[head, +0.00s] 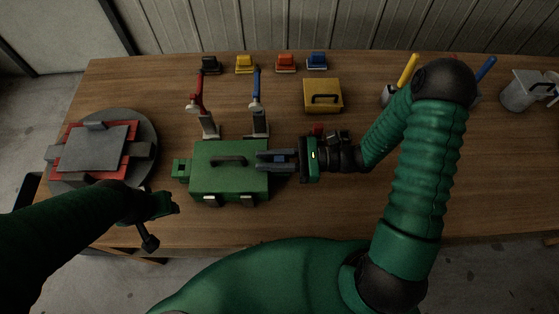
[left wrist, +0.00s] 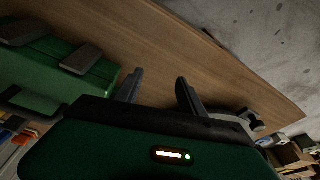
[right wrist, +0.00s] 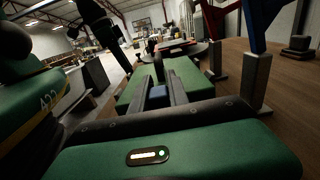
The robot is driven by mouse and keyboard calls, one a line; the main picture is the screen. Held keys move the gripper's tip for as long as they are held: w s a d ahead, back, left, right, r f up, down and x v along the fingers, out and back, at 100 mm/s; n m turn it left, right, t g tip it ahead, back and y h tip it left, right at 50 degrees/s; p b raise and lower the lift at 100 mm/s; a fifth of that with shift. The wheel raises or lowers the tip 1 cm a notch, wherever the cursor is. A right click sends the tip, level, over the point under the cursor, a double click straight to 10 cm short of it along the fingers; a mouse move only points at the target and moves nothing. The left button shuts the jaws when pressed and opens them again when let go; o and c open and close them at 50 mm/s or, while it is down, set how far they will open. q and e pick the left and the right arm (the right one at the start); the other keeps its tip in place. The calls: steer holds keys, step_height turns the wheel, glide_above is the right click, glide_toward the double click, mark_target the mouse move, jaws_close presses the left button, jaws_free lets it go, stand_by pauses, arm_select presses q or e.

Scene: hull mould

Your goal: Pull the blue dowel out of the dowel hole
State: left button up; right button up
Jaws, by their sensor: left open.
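The green mould box (head: 215,180) with a dark top handle and front latches sits on the table's near middle. My right gripper (head: 267,161) lies over the box's right end, pointing left. In the right wrist view a small blue piece, which looks like the blue dowel (right wrist: 158,93), fills the narrow gap between its fingers. The dowel hole is hidden, so I cannot tell how deep the dowel sits. My left gripper (left wrist: 160,76) is open and empty, near the table's front edge, left of and in front of the box.
Red (head: 197,103) and blue (head: 256,103) upright clamps stand behind the box. A round grey turntable (head: 144,126) with a red and grey mould is at left. A yellow box (head: 322,96) and several coloured blocks are further back.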

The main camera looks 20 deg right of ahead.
jaws_close()
arm_select(q)
steer(key=p+v, duration=0.2)
steer(key=shift+w+r+p, duration=0.15)
steer(key=shift+r+p, duration=0.15)
steer(key=shift+r, duration=0.05)
steer(key=shift+w+p+v, duration=0.2)
steer(key=shift+p+v, duration=0.65)
steer(key=shift+p, duration=0.05)
steer(key=shift+w+p+v, duration=0.2)
steer(key=shift+p+v, duration=0.7)
arm_select(e)
step_height(320, 180, up, 13)
arm_select(q)
steer(key=shift+r, duration=0.1)
steer(key=p+v, duration=0.1)
steer(key=p, duration=0.1)
steer(key=p+v, duration=0.1)
steer(key=v, duration=0.1)
steer(key=shift+w+r+p, duration=0.4)
arm_select(e)
step_height(320, 180, up, 3)
